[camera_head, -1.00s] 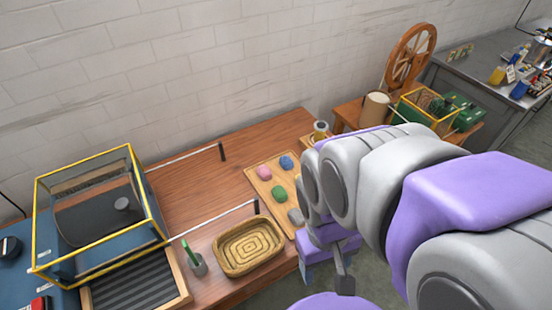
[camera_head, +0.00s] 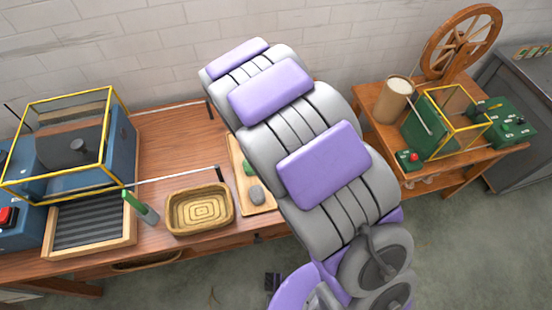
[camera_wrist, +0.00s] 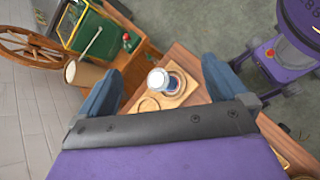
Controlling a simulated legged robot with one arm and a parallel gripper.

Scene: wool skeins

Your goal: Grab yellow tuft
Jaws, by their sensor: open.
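I cannot make out a yellow tuft in either current view. A wooden board (camera_head: 268,205) lies on the table in the head view, partly hidden by my arm. A green tuft (camera_head: 248,168) and a grey tuft (camera_head: 257,193) show at its uncovered edge. My gripper (camera_wrist: 162,68) is open in the wrist view, its two blue fingers spread apart with nothing held. My arm hides the gripper in the head view.
A woven basket (camera_head: 200,209) and a cup with a green item (camera_head: 146,212) stand near the table front. A yellow-framed machine (camera_head: 66,150) is at left. A side table at right holds a spinning wheel (camera_head: 462,42), a tan cylinder (camera_head: 394,100) and a green machine (camera_head: 428,125).

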